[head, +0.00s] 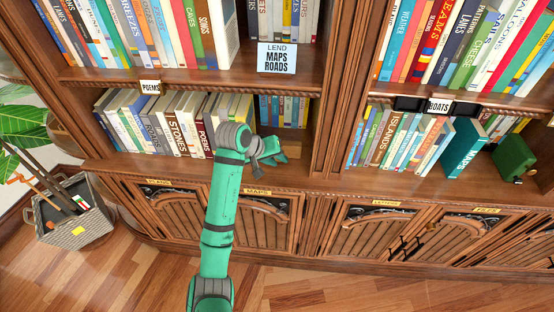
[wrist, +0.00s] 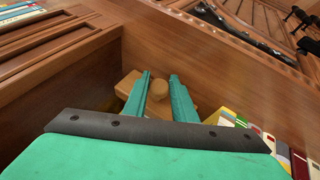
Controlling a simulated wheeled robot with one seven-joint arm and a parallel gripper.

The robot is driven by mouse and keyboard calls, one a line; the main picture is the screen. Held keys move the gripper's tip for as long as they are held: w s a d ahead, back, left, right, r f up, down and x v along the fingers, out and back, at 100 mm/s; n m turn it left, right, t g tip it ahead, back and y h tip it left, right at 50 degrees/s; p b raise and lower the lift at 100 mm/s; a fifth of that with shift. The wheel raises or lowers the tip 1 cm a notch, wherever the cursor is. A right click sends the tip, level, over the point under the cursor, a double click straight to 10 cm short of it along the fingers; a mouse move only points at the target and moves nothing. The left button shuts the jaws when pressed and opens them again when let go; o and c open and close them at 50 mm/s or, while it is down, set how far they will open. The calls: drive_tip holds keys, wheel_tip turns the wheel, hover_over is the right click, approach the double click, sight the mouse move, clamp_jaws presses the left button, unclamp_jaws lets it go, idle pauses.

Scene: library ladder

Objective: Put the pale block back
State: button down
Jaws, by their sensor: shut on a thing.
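The pale block (wrist: 130,83) is a tan wooden piece with a round knob, low in a corner between wooden walls in the wrist view. My gripper (wrist: 160,88) has its two green fingers on either side of the knob and is shut on it. The fingers and the palm hide part of the block. In the head view my gripper (head: 278,156) is at the front of the lower shelf, at the right end of the left bay. I cannot clearly make out the block's outline there.
A row of books (head: 165,122) stands left of my gripper, and small books (head: 284,109) stand behind it. An upright divider (head: 327,110) is close on the right. Above hangs a "LEND MAPS ROADS" sign (head: 277,59). A basket (head: 75,220) stands on the floor at left.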

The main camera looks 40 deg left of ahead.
drive_tip(key=c, duration=1.4)
unclamp_jaws()
drive_tip(key=shift+f, duration=0.1)
drive_tip(key=shift+c, duration=0.2)
drive_tip(key=v, duration=1.2)
drive_tip(key=shift+r, duration=0.25)
